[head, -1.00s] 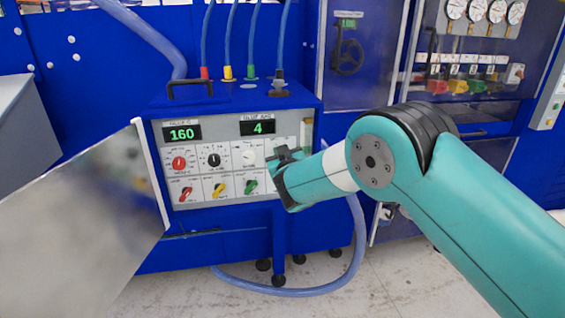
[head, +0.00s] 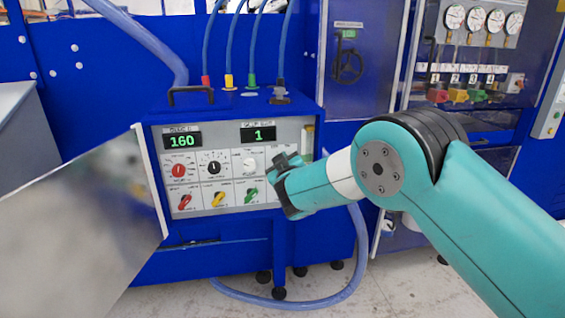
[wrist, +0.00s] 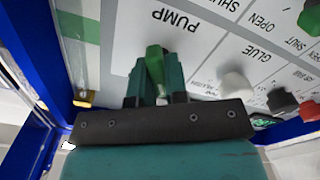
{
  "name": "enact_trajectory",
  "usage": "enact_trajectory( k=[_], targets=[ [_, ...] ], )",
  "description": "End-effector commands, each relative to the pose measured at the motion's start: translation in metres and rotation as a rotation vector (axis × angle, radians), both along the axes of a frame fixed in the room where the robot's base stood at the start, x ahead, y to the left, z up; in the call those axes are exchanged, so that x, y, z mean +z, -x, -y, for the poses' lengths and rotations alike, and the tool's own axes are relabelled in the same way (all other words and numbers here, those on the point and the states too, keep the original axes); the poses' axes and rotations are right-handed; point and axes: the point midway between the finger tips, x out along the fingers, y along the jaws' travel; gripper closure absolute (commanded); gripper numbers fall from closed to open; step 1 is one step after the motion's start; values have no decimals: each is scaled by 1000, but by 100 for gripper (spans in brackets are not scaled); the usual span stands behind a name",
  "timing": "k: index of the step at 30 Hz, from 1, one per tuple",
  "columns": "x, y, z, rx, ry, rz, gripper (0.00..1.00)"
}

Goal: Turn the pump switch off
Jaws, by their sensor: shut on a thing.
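The green pump switch (wrist: 155,66) stands out from the panel beside the PUMP label in the wrist view. My gripper (wrist: 157,82) is shut on it, with one finger on each side. In the head view my gripper (head: 274,172) is at the right part of the control panel (head: 228,133) and hides the pump switch. The switch's handle points away from the gripper's palm in the wrist view; its exact setting is hard to read.
A white knob (wrist: 236,86) and a green knob (wrist: 310,17) sit near my gripper. The panel's left display (head: 182,140) reads 160 and its right display (head: 258,134) reads 1. An open metal door (head: 85,215) stands at left.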

Motion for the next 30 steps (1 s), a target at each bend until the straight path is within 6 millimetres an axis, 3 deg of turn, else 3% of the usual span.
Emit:
enact_trajectory(
  k=[1,2,5,17,23,30],
  targets=[
    [1,0,0,0,1,3,100],
    [1,0,0,0,1,3,82],
    [1,0,0,0,0,2,61],
    [-1,7,2,0,1,0,61],
    [-2,40,10,2,2,0,61],
    [-5,97,26,4,3,1,61]
  ],
)
